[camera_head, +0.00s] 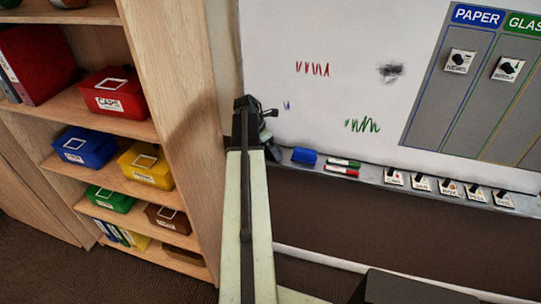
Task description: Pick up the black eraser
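My arm reaches up the middle of the view, and my gripper (252,103) is at its far end, in front of the whiteboard's left edge. The gripper is seen from behind and above, so I cannot tell whether its fingers are open or shut. A small dark object (273,152) shows just right of my arm, at the left end of the whiteboard tray (375,178). It may be the black eraser, but my arm partly hides that spot. A blue block, like an eraser (304,156), lies on the tray to its right.
A green marker (343,163) and a red marker (341,171) lie on the tray, with several small picture cards farther right. The whiteboard (330,40) has scribbles and a black smudge. A wooden shelf (185,120) with coloured boxes stands close on the left.

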